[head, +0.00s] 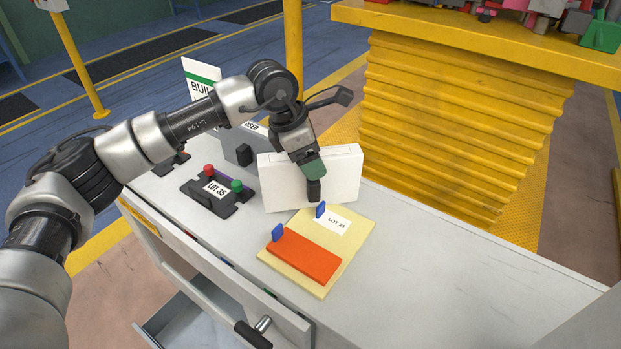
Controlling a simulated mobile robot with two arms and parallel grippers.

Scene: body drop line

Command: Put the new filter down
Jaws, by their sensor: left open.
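A white, flat boxy panel (341,180) stands upright on the grey bench top, just behind a yellow board; no label on it shows, so I cannot tell surely that it is the new filter. My left gripper (314,190) points down in front of the panel's face, open. Its dark fingertip overlaps the panel in the head view, and I cannot tell whether they touch. The yellow board (345,247) carries an orange-red block (303,256), two blue tabs and a white lot label. My right gripper is not in view.
A black tray (207,205) with red and green knobs lies left of the panel. Behind it stands a grey box (238,148) labelled USED. An open drawer (205,300) juts from the bench front. The bench top at the right is clear. A yellow lift (460,120) stands behind.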

